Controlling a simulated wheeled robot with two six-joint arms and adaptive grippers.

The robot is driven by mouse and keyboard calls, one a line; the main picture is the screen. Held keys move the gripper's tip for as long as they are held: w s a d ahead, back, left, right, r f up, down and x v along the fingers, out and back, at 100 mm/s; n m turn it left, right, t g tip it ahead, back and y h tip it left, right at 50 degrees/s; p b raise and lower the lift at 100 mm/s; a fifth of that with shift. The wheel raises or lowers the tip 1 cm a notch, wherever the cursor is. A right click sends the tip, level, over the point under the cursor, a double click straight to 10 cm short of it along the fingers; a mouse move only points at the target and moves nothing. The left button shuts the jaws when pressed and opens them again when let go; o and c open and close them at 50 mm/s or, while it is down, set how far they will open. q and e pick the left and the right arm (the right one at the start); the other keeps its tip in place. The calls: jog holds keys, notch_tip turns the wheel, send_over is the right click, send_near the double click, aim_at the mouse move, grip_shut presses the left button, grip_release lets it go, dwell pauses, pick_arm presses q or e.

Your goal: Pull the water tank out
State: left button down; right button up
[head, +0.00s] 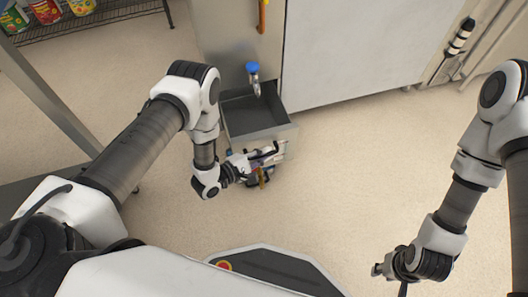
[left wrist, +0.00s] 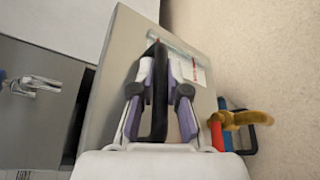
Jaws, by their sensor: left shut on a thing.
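The water tank (head: 283,133) is a grey open-topped box with a dark inside, low at the front of the grey oven body. It sticks out from the oven face, beneath a tap with a blue knob (head: 253,68). In the left wrist view the tank's front panel (left wrist: 122,62) has a black bar handle (left wrist: 158,112) and a label with red print. My left gripper (head: 265,155) is shut on the handle, with its fingers (left wrist: 157,92) on both sides of it. My right gripper (head: 402,286) hangs empty-looking at the lower right, its fingertips cut off by the frame edge.
A brass-coloured fitting (left wrist: 240,119) with red and blue parts sits beside the tank's front. A wire shelf (head: 100,17) with colourful packets stands at the upper left. A metal table leg (head: 45,95) is left of my left arm. The floor right of the tank is clear.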

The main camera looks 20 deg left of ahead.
pick_arm(q)
jog(key=c, duration=1.4)
grip_release()
jog(key=shift+c, duration=0.2)
jog(key=v, duration=1.2)
jog(key=shift+f, duration=0.15)
